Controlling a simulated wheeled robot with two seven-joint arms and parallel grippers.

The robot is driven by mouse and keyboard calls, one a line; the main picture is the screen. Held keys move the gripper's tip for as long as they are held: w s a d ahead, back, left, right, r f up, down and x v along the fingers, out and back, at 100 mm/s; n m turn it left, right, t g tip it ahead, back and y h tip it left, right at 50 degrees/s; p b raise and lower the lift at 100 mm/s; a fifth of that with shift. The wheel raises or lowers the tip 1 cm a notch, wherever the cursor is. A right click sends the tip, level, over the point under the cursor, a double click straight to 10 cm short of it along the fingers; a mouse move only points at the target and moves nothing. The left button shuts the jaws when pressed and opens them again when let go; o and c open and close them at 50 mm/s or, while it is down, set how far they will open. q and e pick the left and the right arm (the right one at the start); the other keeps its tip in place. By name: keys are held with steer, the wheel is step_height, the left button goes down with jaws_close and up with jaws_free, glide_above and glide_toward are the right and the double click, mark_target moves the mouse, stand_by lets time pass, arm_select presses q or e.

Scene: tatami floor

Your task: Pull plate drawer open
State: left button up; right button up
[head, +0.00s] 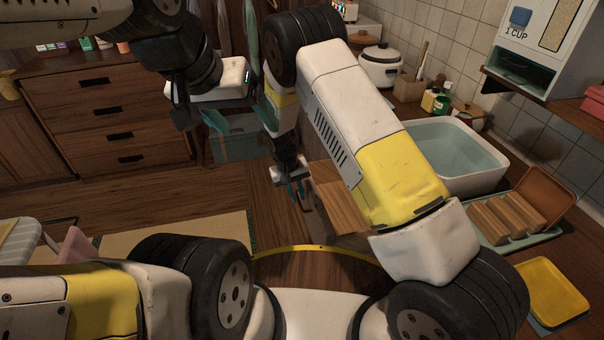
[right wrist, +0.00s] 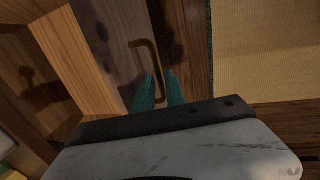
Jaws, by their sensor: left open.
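The drawer front in the right wrist view is dark wood with a bar handle (right wrist: 148,58). A lighter wooden panel (right wrist: 75,60) lies to its left; in the head view a light wooden panel (head: 338,195) shows right of my right gripper. I cannot tell how far the drawer stands out. My right gripper (head: 297,190) points down at it; in the right wrist view its two teal fingertips (right wrist: 162,85) are apart, with the near end of the handle between them. My left gripper (head: 212,118) is open and empty, raised at the upper left, partly hidden by its wrist.
A brown chest of drawers (head: 105,110) stands at the back left, beside a teal box (head: 240,148). A white sink basin (head: 490,150), a rack of wooden blocks (head: 510,215) and a yellow tray (head: 550,290) stand on the right.

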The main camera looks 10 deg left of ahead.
step_height(320, 180, up, 8)
steer(key=a, duration=0.1)
steer(key=shift+s+a+f, duration=0.2)
steer(key=shift+s, duration=0.05)
stand_by(0.4)
steer(key=s+d+r+m+t+y, duration=0.1)
steer(key=s+d+r, duration=0.1)
steer(key=d+r, duration=0.45)
steer(key=s+d+r+m+y, duration=0.1)
steer(key=s+d+r, duration=0.15)
steer(key=r, duration=0.75)
steer(key=s+d+r+t+y, duration=0.1)
steer(key=s+d+r+y, duration=0.1)
steer(key=d+r, duration=0.55)
steer(key=s+d+r+t, duration=0.1)
steer(key=s+d+r, duration=0.1)
steer(key=s, duration=0.3)
steer(key=s+d+r+m+t, duration=0.1)
steer(key=s+d+r, duration=0.2)
steer(key=s, duration=0.3)
steer(key=s+d+r+t, duration=0.1)
steer(key=s+d+r, duration=0.1)
steer(key=s+r, duration=0.2)
steer(key=shift+s+d+r, duration=0.15)
steer(key=shift+s+d, duration=0.15)
steer(key=shift+s, duration=0.5)
